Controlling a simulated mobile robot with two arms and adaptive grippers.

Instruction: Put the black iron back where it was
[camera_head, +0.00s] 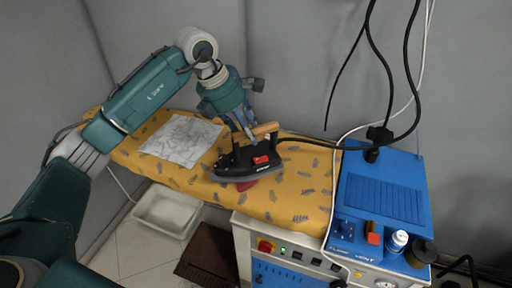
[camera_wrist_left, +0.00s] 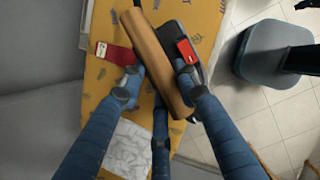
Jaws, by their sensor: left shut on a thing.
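The black iron (camera_head: 238,168), with a wooden handle (camera_head: 265,129) and a red label, is over the patterned yellow ironing board (camera_head: 300,205). I cannot tell if its sole touches the cloth. My left gripper (camera_head: 249,133) is shut on the iron's wooden handle. In the left wrist view the fingers of my left gripper (camera_wrist_left: 158,90) are around the wooden handle (camera_wrist_left: 150,52), and part of the black body shows beside it. A red patch (camera_head: 246,184) shows under the iron's near edge, mostly hidden. My right gripper is not in view.
A creased white cloth (camera_head: 181,138) lies on the board to the left. A blue machine (camera_head: 384,190) with bottles stands at the right, with a black cord running to the iron. A red piece (camera_wrist_left: 115,54) lies beside the handle. A white basin (camera_head: 168,212) is below.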

